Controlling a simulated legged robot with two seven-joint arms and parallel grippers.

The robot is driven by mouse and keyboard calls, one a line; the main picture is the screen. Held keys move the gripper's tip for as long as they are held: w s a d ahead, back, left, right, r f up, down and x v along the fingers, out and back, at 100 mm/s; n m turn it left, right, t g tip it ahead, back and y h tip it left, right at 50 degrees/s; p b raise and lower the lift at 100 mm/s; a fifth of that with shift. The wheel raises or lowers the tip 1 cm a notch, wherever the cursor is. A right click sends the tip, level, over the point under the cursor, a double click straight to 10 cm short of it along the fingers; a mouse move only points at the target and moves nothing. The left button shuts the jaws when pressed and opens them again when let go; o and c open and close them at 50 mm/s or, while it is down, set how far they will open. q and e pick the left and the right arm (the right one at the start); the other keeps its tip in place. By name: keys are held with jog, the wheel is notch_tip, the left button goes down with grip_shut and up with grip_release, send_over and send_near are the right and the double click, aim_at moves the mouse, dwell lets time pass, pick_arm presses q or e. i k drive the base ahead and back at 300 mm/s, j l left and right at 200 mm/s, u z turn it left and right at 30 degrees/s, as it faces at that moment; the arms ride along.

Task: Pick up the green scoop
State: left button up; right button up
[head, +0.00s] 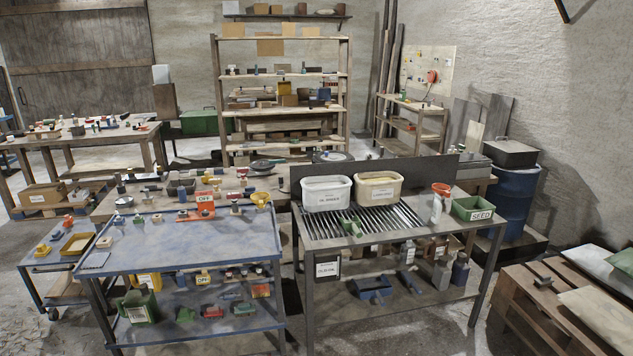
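A small green object that looks like the scoop (353,227) lies on the slatted metal top of the workbench (400,237), in front of the two tubs. It is small in the head view, so its handle and bowl are hard to tell apart. Nothing is touching it from above. Neither of my grippers is in view.
A white tub (326,193) and a tan tub (379,189) stand behind the scoop. A blue table (190,250) adjoins at left; a wooden pallet (540,305) is at right.

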aim_at(354, 224)
jog(key=i+z, duration=0.15)
jog(key=i, duration=0.3)
jog(key=i+j+z, duration=0.15)
jog(key=i, duration=0.25)
jog(key=i+j+z, duration=0.15)
jog(key=i, duration=0.3)
jog(key=i+j+z, duration=0.2)
jog(key=i, duration=0.2)
jog(key=i+j+z, duration=0.7)
jog(key=z, duration=0.15)
jog(key=i+j+z, duration=0.4)
jog(key=j, duration=0.15)
jog(key=k+l, duration=0.05)
